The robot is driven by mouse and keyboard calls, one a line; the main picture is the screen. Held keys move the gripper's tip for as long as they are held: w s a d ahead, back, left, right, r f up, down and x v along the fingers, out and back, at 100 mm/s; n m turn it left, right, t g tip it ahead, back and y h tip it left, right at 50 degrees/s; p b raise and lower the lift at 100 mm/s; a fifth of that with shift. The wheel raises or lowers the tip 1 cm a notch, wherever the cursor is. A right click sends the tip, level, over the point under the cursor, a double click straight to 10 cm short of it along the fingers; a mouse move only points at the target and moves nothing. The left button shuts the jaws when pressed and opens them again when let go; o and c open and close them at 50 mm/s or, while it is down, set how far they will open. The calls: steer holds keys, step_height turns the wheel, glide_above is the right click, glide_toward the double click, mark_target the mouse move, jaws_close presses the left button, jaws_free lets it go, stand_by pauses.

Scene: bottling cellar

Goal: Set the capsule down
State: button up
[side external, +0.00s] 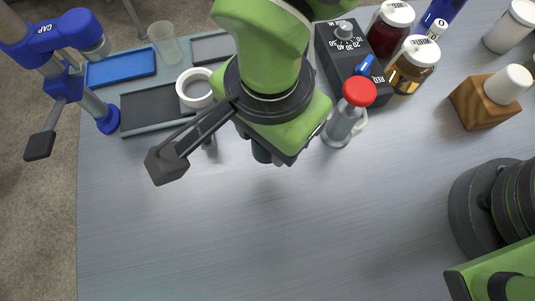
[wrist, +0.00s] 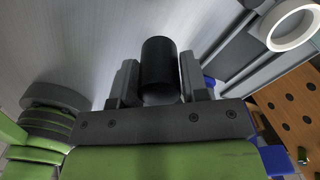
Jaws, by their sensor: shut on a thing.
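The capsule (wrist: 160,62) is a black cylinder between my two grey fingers in the wrist view. My gripper (wrist: 158,84) is shut on it, with one finger on each side. In the side external view my green wrist covers most of the gripper, and the capsule cannot be clearly made out there. Bare grey table shows beyond the capsule in the wrist view. I cannot tell whether its lower end touches the table.
A tray (side external: 160,130) with blue, grey and black areas lies at the upper left, with a white ring (side external: 197,88) and clear cup (side external: 165,42). A blue capping stand (side external: 62,85) is left. A red-capped bottle (side external: 346,118) stands near my wrist. The front table (side external: 250,235) is clear.

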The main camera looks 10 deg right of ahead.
mark_target(269, 168)
step_height(269, 168, down, 8)
steer(key=shift+f, duration=0.1)
stand_by(0.4)
steer(key=o, duration=0.6)
steer(key=shift+f, duration=0.1)
step_height(269, 168, up, 12)
steer(key=shift+r, duration=0.15)
steer(key=shift+d+r, duration=0.1)
